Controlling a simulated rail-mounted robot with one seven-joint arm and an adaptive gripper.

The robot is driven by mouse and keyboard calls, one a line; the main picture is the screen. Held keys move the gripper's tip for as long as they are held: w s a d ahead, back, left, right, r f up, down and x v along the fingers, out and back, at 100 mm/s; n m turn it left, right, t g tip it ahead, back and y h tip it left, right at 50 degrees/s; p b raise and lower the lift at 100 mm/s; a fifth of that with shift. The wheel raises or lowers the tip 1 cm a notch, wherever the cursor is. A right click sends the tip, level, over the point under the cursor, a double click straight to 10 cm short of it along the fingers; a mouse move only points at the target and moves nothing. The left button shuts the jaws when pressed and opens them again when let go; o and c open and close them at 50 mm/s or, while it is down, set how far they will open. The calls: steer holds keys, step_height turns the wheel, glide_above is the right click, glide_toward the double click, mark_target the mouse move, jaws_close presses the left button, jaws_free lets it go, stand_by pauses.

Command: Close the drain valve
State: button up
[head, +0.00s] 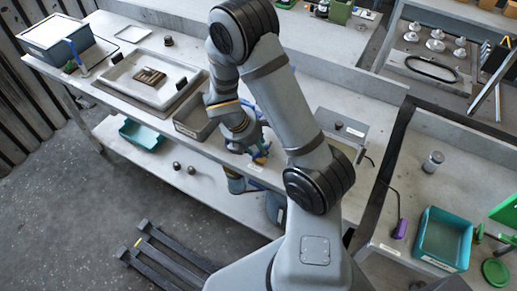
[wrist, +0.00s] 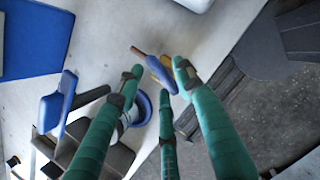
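A blue and yellow handle piece with a brown rod end (wrist: 156,68), which looks like the drain valve's handle, lies between and just beyond my fingertips in the wrist view. My gripper (wrist: 158,74) has green fingers that stand apart around it. I cannot tell whether any finger touches it. A white round part with a blue rim (wrist: 141,108) shows between the left and middle fingers. In the head view my gripper (head: 258,152) is at the bench's front edge, and small blue and yellow parts show there. The valve body is mostly hidden by my fingers and arm.
A blue lever (wrist: 62,104) stands left of my fingers in the wrist view. In the head view a grey bin (head: 190,127) and a white tray (head: 120,82) sit on the bench left of my gripper. A teal bin (head: 443,262) stands on the right bench.

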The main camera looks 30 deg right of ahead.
steer(key=shift+w+f, duration=0.1)
steer(key=shift+f, duration=0.2)
steer(key=shift+d, duration=0.1)
steer(key=shift+c, duration=0.4)
steer(key=c, duration=0.7)
jaws_close()
